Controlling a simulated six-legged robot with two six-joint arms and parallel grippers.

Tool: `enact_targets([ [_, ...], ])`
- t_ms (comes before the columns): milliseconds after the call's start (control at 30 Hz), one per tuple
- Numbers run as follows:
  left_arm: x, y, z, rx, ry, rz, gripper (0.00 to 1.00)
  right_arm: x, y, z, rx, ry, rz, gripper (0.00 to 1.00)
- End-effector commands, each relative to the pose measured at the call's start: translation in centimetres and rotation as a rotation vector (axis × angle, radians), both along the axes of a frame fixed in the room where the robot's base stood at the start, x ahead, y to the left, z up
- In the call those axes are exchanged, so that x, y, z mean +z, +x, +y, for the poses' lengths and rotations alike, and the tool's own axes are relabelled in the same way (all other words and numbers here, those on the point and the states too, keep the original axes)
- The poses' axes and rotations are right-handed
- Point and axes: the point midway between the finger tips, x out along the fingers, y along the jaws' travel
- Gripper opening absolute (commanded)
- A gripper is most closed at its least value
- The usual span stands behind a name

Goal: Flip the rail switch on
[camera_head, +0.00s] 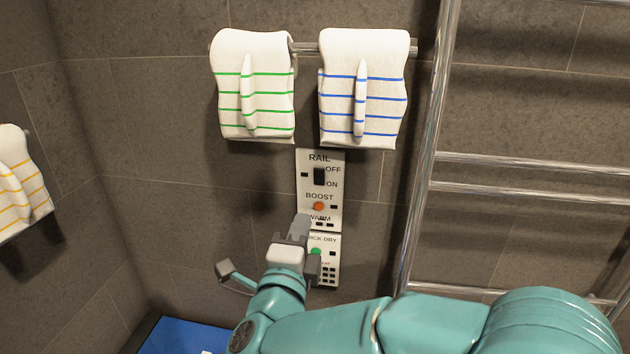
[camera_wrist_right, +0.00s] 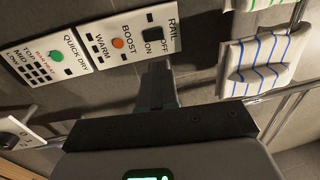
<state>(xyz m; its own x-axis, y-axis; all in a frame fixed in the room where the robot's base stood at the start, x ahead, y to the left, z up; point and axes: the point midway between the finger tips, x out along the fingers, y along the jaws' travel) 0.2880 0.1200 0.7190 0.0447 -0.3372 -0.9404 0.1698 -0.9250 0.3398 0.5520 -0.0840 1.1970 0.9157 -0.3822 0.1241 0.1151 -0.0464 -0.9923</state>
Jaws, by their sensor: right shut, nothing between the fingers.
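The rail switch (camera_head: 319,176) is a small black switch on the upper white wall panel, under the RAIL label and beside the OFF and ON labels. It also shows near the panel's end in the right wrist view (camera_wrist_right: 153,33). I cannot tell which way it is set. My right gripper (camera_head: 302,222) is shut and empty. In the head view its tip is below the switch, overlapping the WARM label. In the right wrist view the shut fingers (camera_wrist_right: 159,72) point toward the panel close to the switch; contact is not visible. My left gripper is not in view.
An orange BOOST button (camera_head: 318,206) sits just below the switch. A lower panel has a green button (camera_head: 315,251). Green-striped (camera_head: 254,90) and blue-striped (camera_head: 363,90) towels hang above. A chrome rail rack (camera_head: 424,165) stands to the right.

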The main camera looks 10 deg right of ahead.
Motion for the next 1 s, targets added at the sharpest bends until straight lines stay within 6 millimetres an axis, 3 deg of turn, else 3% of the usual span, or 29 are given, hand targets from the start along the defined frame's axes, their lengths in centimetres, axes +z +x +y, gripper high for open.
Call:
enact_targets([
  [600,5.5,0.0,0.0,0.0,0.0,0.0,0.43,1.8,10.9,-4.6,-0.003,0.0,0.001,0.0],
  [1000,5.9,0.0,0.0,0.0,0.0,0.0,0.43,1.7,12.3,-5.2,-0.001,0.0,-0.001,0.0],
])
